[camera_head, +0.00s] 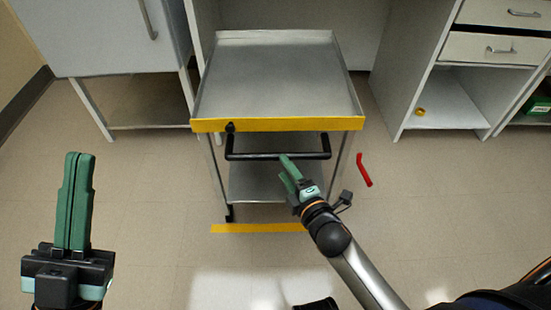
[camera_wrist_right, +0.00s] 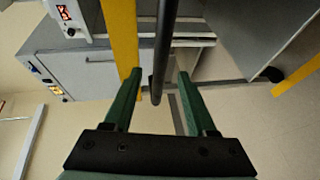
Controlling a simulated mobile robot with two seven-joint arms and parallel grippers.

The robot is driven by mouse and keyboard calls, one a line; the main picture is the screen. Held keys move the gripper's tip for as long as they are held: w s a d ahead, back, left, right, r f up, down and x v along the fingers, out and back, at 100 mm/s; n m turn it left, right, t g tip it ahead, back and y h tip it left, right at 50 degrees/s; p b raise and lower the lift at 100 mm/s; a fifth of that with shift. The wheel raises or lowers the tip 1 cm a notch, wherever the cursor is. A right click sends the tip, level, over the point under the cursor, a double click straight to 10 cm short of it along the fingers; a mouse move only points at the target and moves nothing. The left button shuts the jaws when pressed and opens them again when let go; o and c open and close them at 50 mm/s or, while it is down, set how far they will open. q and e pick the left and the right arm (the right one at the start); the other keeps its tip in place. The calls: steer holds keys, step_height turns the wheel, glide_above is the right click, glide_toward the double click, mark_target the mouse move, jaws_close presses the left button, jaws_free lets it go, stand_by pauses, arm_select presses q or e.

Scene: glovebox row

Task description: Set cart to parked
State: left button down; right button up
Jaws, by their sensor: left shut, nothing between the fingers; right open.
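The cart (camera_head: 275,80) is a grey metal trolley with a bare top tray, a lower shelf and a yellow front edge. Its black push handle (camera_head: 260,156) sticks out below that edge. My right gripper (camera_head: 285,168) is at the handle's right half. In the right wrist view the handle bar (camera_wrist_right: 163,60) runs between the two open green fingers (camera_wrist_right: 155,85); contact cannot be told. My left gripper (camera_head: 78,158) is shut and empty, off to the left of the cart. A yellow floor strip (camera_head: 257,228) lies at the cart's front, partly behind my right arm.
A red bar-like object (camera_head: 364,170) lies on the floor right of the cart. A white cabinet (camera_head: 105,35) stands at the left, and a drawer unit (camera_head: 490,48) with an open shelf at the right. The floor in front is clear.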

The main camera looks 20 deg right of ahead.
mark_target(277, 159)
steer(key=b+x, duration=0.1)
steer(key=x, duration=0.5)
steer(key=shift+w+a+f+b, duration=0.1)
steer(key=shift+w+b, duration=0.25)
steer(key=shift+b, duration=0.05)
steer(key=shift+c, duration=0.2)
jaws_close()
stand_by(0.9)
